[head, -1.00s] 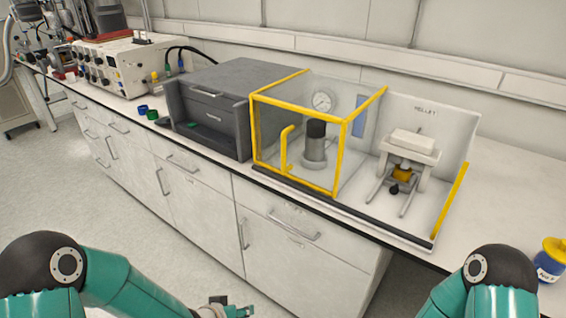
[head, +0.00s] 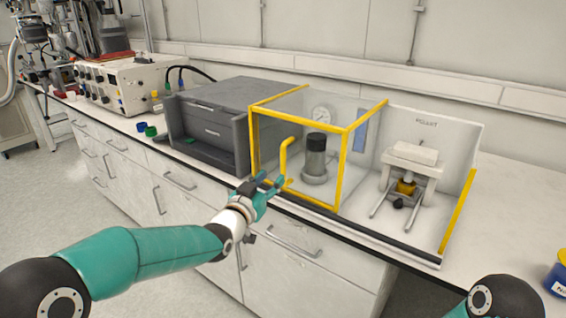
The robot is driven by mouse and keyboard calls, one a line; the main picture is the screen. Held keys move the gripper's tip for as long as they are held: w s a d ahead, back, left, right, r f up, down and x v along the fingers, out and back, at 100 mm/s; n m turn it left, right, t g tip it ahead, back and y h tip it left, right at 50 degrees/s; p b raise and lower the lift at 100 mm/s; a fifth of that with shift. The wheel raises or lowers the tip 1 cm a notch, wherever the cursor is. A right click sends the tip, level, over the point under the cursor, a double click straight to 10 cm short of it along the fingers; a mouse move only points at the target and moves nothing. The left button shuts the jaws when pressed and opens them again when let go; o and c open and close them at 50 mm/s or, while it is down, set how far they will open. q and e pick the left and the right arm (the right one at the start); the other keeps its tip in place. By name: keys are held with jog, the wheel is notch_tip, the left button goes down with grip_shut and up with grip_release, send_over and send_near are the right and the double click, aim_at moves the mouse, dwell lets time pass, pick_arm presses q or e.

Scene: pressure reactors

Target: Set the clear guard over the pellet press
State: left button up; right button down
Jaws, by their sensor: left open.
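The clear guard (head: 341,165) is a see-through box with a yellow frame, standing around a dark cylinder and a dial gauge. A yellow bar handle (head: 284,158) is on its front. The pellet press (head: 408,165) stands uncovered to the right of the guard, before a white panel marked PELLET. It has a white top block and a yellow middle part. My left gripper (head: 273,190) is open at the guard's lower front, close to the lower end of the handle. I cannot tell whether it touches the handle. My right gripper is out of view.
A dark rail (head: 365,231) runs along the front of the guard and press. A yellow strip (head: 458,211) stands at the right end. A grey box (head: 222,113) stands close to the guard's left. A blue jar (head: 558,277) is at the far right.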

aim_at(282, 166)
pick_arm(q)
jog(key=p+x, duration=0.2)
jog(key=x, duration=0.6)
jog(key=shift+w+d+f, duration=0.1)
jog(key=shift+w, duration=0.15)
jog(key=shift+c, duration=0.3)
grip_shut()
